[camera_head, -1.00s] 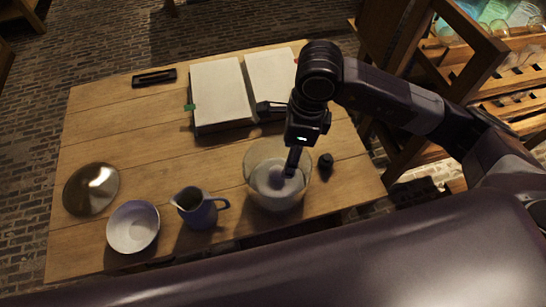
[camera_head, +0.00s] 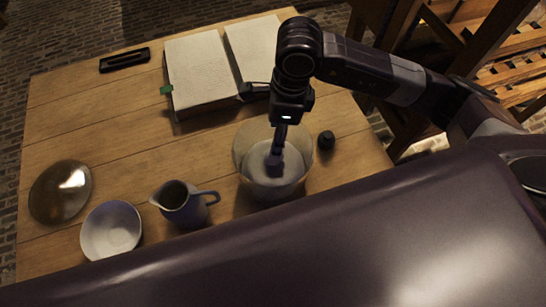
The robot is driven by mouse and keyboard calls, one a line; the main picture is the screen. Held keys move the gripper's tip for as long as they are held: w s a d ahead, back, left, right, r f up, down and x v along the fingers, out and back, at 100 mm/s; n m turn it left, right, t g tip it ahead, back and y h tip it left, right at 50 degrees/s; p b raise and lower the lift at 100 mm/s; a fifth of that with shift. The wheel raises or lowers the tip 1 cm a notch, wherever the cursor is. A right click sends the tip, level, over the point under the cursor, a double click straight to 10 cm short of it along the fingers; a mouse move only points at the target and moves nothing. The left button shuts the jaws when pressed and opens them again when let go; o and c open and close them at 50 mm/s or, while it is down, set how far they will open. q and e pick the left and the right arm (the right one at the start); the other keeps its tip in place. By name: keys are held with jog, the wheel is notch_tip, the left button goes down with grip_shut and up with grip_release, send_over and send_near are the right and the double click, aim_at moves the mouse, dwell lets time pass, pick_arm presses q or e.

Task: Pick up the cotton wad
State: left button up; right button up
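I cannot clearly make out a cotton wad in this view. A clear glass bowl (camera_head: 243,152) near the front of the table has pale, whitish contents; I cannot tell whether these include cotton. My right gripper (camera_head: 258,130) comes in from the right over the bowl. Its fingers are spread: one points left near the book, the other points down into the bowl in front of the pale contents. I see nothing held between them. My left gripper is not in view.
A small dark object (camera_head: 326,140) stands right of the bowl. The table's left-middle is clear.

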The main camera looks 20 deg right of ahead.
jog(key=shift+s+a+f+p, duration=0.15)
jog(key=shift+f+p, duration=0.15)
jog(key=shift+f, duration=0.6)
jog(key=f, duration=0.1)
jog(key=f+p, duration=0.1)
jog(key=f, duration=0.1)
jog(key=f+p, duration=0.1)
jog(key=shift+s+a+f, duration=0.15)
jog(key=shift+s+f, duration=0.1)
jog(key=shift+f, duration=0.5)
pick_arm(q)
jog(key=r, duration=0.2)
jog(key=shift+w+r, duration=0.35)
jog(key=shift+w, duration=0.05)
pick_arm(e)
jog(key=c, duration=0.9)
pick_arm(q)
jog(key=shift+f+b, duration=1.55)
pick_arm(e)
jog(key=shift+r, duration=10.05)
